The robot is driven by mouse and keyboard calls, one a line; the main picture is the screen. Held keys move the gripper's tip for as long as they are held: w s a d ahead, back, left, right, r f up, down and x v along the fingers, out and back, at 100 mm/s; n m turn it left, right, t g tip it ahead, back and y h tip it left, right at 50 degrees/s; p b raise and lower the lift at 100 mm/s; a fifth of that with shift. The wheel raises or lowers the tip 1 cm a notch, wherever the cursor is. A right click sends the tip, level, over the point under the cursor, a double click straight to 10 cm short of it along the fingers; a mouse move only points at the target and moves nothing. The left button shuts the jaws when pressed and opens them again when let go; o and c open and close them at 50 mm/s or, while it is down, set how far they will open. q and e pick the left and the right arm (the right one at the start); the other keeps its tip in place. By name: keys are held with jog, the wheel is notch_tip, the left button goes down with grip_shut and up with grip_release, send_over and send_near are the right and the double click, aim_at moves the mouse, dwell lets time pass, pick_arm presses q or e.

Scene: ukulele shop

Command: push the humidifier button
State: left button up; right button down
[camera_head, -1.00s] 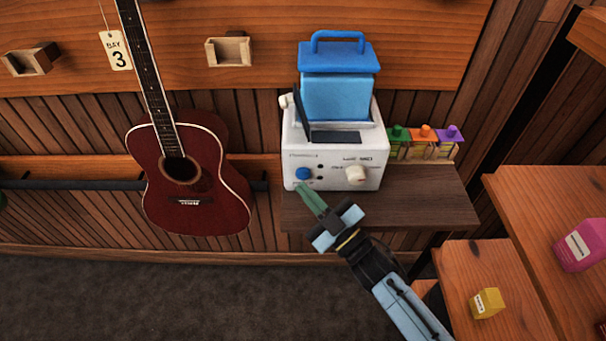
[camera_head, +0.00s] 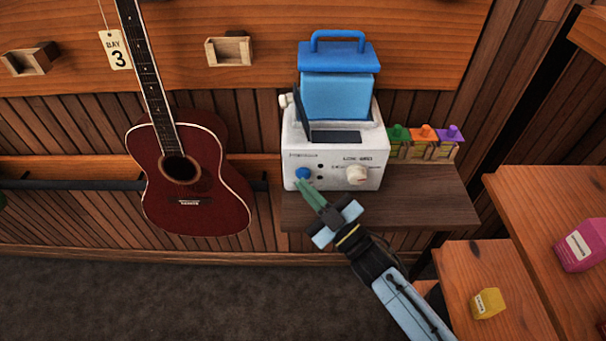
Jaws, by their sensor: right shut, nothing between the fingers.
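The humidifier (camera_head: 333,160) is a white box with a blue tank (camera_head: 337,97) and a blue handled lid on top. It stands on a dark wooden shelf (camera_head: 420,200). Its front has a round blue button (camera_head: 302,173) at the left and a cream knob (camera_head: 356,174) at the right. My right gripper (camera_head: 302,184) is shut and empty. Its green fingertips are at the lower edge of the blue button; I cannot tell whether they touch it. My left gripper is not in view.
A dark red guitar (camera_head: 190,185) hangs at the left. Wooden steps at the right hold a yellow box (camera_head: 487,303) and a pink one (camera_head: 580,246).

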jog(key=shift+w, duration=0.5)
dwell(0.4)
jog(key=shift+s, duration=0.15)
jog(key=shift+s+p, duration=0.3)
jog(key=shift+s, duration=0.5)
jog(key=shift+s, duration=0.1)
jog(key=shift+s, duration=0.35)
jog(key=s+p, duration=0.2)
jog(key=s, duration=0.3)
